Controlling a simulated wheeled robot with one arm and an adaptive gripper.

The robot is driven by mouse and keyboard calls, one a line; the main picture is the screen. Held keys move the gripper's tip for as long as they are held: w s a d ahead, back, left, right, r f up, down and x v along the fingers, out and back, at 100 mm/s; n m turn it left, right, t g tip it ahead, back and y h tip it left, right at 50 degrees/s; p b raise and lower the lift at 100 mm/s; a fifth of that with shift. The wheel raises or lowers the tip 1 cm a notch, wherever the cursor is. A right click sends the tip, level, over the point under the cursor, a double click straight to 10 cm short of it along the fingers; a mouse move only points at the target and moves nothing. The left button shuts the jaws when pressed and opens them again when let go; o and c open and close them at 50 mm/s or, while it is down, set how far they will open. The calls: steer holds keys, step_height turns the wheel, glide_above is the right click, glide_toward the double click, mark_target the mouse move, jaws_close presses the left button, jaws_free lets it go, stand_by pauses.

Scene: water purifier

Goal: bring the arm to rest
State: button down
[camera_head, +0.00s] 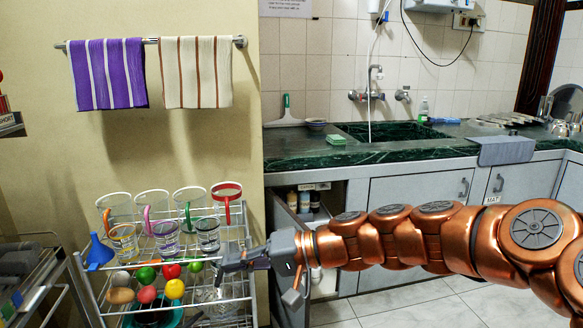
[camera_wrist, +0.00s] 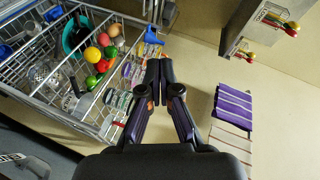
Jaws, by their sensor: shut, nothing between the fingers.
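My copper-coloured arm reaches in from the right in the head view, held roughly level. My gripper (camera_head: 222,268) points left, in front of the right side of the wire rack (camera_head: 252,297). In the wrist view my gripper (camera_wrist: 153,72) is shut, its fingertips together with nothing between them. The rack also shows at the upper left of the wrist view (camera_wrist: 72,117). I cannot tell whether the fingertips touch the rack.
Several cups and glasses stand on the rack, among them a red-handled one (camera_head: 227,200). Fruit such as a yellow ball (camera_head: 175,289) and a blue funnel (camera_head: 98,252) sit there too. A purple towel (camera_head: 108,75) hangs above. A green counter (camera_head: 400,150) stands behind my arm.

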steer(key=s+d+r+n+g+h+p, duration=0.1)
steer(key=s+d+r+h+p, duration=0.25)
steer(key=s+p, duration=0.35)
steer(key=s+d+r+g+h+p, duration=0.1)
steer(key=s+d+r+h+p, duration=0.25)
steer(key=s+p, duration=0.3)
steer(key=s+d+r+m+h+p, duration=0.1)
steer(key=s+d+r+h+p, duration=0.1)
steer(key=s+d+p, duration=0.2)
steer(key=s+d+r+m+h+p, duration=0.1)
steer(key=s+d+r+h+p, duration=0.2)
steer(key=d, duration=0.7)
steer(key=s+d+r+m+g+h+p, duration=0.1)
steer(key=s+d+r+h+p, duration=0.1)
steer(key=s+d+p, duration=0.4)
steer(key=shift+s+d+r+h+p, duration=0.25)
steer(key=shift+d+r+p, duration=0.3)
steer(key=shift+p, duration=0.65)
steer(key=shift+w+f, duration=0.1)
